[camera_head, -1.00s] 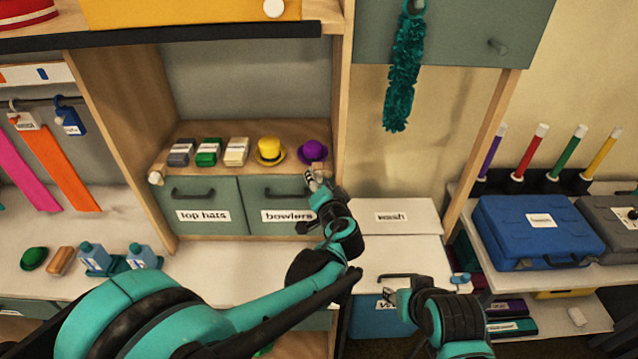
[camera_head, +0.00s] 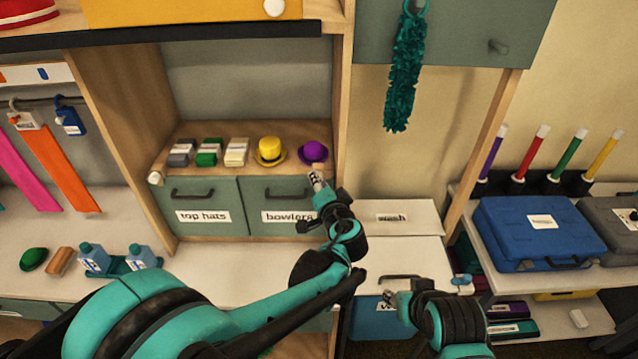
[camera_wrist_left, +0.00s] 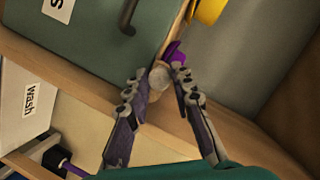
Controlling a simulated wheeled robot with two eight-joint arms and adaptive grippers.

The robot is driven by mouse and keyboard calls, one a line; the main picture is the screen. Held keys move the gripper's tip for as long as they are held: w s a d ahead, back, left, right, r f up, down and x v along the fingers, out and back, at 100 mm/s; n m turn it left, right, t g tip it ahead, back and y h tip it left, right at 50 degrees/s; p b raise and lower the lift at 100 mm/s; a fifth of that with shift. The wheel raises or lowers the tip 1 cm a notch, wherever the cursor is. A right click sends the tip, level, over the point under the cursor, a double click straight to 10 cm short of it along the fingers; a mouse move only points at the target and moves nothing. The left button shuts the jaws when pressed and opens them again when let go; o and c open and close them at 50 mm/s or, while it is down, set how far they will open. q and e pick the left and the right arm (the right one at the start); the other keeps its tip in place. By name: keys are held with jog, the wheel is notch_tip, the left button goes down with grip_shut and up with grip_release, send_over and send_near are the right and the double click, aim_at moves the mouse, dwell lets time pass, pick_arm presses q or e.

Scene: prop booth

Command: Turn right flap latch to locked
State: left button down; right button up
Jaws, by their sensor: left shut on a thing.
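The right flap (camera_head: 280,196) is a green-grey panel labelled "bowlers", with a dark handle. It stands upright and closed beside the "top hats" flap (camera_head: 203,207). The right latch (camera_wrist_left: 159,76) is a pale round knob at the cabinet edge by this flap, seen in the left wrist view. My left gripper (camera_wrist_left: 158,80) has its fingers on either side of the knob and is shut on it. In the head view my left gripper (camera_head: 317,182) is at the flap's upper right corner and mostly hides the latch. My right gripper (camera_head: 391,300) is low, near the "wash" unit.
A purple bowler (camera_head: 313,152) and a yellow hat (camera_head: 268,151) sit on the shelf just above. The left latch (camera_head: 156,178) is at the far left of the flaps. A wooden post (camera_head: 342,120) stands close right of my left gripper.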

pick_arm(q)
jog(key=shift+f+m+t+y+b, duration=0.1)
jog(key=shift+m+t+y+b, duration=0.25)
jog(key=shift+m+t+b, duration=1.45)
jog(key=shift+f+m+g+y+b, duration=0.25)
jog(key=shift+m+b, duration=0.7)
jog(key=shift+m, duration=2.3)
jog(key=shift+m+t+y+b, duration=0.65)
jog(key=shift+m+b, duration=0.7)
jog(key=shift+m, duration=1.2)
jog(key=shift+d, duration=0.1)
jog(key=c, duration=1.3)
grip_release()
